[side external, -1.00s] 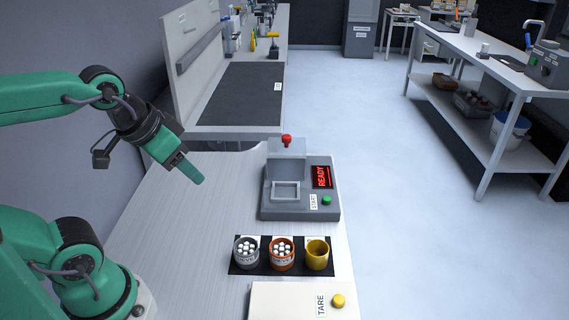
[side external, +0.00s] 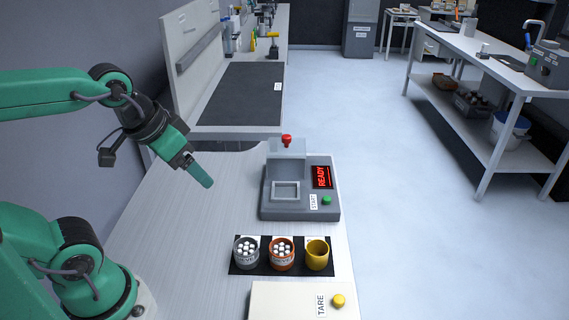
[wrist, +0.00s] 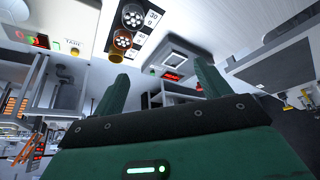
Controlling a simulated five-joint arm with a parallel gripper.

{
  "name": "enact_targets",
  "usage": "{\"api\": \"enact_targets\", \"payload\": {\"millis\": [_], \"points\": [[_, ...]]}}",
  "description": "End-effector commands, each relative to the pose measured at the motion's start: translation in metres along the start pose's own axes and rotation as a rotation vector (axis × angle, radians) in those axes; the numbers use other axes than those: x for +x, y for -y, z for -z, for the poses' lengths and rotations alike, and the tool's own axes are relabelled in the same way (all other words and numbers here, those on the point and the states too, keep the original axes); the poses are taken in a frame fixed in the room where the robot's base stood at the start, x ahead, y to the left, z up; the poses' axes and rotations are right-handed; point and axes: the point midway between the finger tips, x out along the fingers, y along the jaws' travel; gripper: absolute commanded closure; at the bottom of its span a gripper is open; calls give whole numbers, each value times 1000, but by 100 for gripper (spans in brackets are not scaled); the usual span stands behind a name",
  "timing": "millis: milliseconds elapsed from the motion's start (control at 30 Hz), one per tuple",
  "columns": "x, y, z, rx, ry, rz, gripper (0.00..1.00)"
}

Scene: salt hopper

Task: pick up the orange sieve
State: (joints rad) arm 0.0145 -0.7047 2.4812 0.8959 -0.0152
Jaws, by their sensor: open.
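The orange sieve (side external: 281,256) is a small round cup with white balls in it, standing upright on a black mat (side external: 242,269) near the table's front right. It also shows in the wrist view (wrist: 122,39), between the grey sieve and the yellow cup. My gripper (side external: 202,172) is above the table, left of the grey machine and well up and left of the sieve. Its two green fingers stand apart with nothing between them in the wrist view (wrist: 160,82).
A grey sieve (side external: 246,254) with white balls and a yellow cup (side external: 317,256) stand on either side. Behind is a grey machine (side external: 272,207) reading READY. In front is a cream box (side external: 280,303) labelled TARE. The table's left part is clear.

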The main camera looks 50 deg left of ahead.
Motion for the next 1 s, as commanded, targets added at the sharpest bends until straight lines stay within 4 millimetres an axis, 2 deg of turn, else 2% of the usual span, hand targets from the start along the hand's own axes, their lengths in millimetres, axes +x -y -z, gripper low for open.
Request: {"api": "enact_targets", "payload": {"millis": [267, 467, 767, 1000], "points": [[24, -15, 20, -1, 88, -20, 24], [49, -31, 34, -4, 165, -29, 24], [94, -58, 48, -4, 277, -30, 24], [136, -83, 50, -2, 367, -19, 24]]}}
